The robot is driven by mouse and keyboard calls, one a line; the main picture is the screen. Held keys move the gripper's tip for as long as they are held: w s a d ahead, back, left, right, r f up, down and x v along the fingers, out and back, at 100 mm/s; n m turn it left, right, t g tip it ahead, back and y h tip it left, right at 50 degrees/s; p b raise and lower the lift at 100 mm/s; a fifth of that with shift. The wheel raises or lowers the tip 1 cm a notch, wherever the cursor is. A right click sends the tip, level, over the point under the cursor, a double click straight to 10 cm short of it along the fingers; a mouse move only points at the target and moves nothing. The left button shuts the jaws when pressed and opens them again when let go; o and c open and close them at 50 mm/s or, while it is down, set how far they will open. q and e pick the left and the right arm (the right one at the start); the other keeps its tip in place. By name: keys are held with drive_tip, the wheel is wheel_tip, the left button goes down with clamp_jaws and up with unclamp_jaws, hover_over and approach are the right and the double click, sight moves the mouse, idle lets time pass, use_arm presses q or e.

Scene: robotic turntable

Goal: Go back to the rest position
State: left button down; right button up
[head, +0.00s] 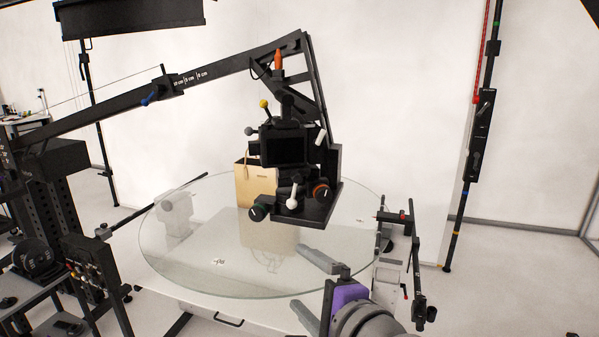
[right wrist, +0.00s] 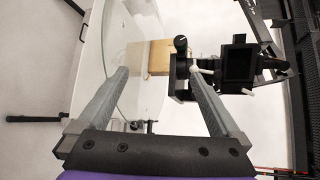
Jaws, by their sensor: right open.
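My right gripper (head: 312,287) is at the front edge of the round glass turntable (head: 185,262), with its two grey fingers spread apart and nothing between them. In the right wrist view the open fingers (right wrist: 163,85) point toward the turntable, and the space between them is empty. A tan paper bag (head: 248,188) stands on the glass behind the camera rig, which hides part of it. The bag also shows in the right wrist view (right wrist: 158,58), beyond the fingertips. My left gripper is not in view.
A black camera rig (head: 285,150) hangs from a long boom arm (head: 120,103) over the turntable. A dark stand with equipment (head: 60,200) is at the left. A black clamp arm (head: 416,270) is close right of my gripper. A vertical pole (head: 470,180) stands farther right.

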drive_tip(key=s+d+f+n+g+h, duration=0.2)
drive_tip(key=s+d+f+n, duration=0.2)
drive_tip(key=f, duration=0.7)
drive_tip(key=s+d+f+n+g+h, duration=0.2)
drive_tip(key=s+d+f+n, duration=0.3)
drive_tip(key=f, duration=0.7)
drive_tip(key=s+d+f+n+g+h, duration=0.2)
drive_tip(key=d+f+n, duration=0.4)
drive_tip(key=f, duration=0.6)
drive_tip(key=shift+s+d+g+h, duration=0.4)
drive_tip(key=shift+s+d+g, duration=0.55)
drive_tip(key=shift+s, duration=0.2)
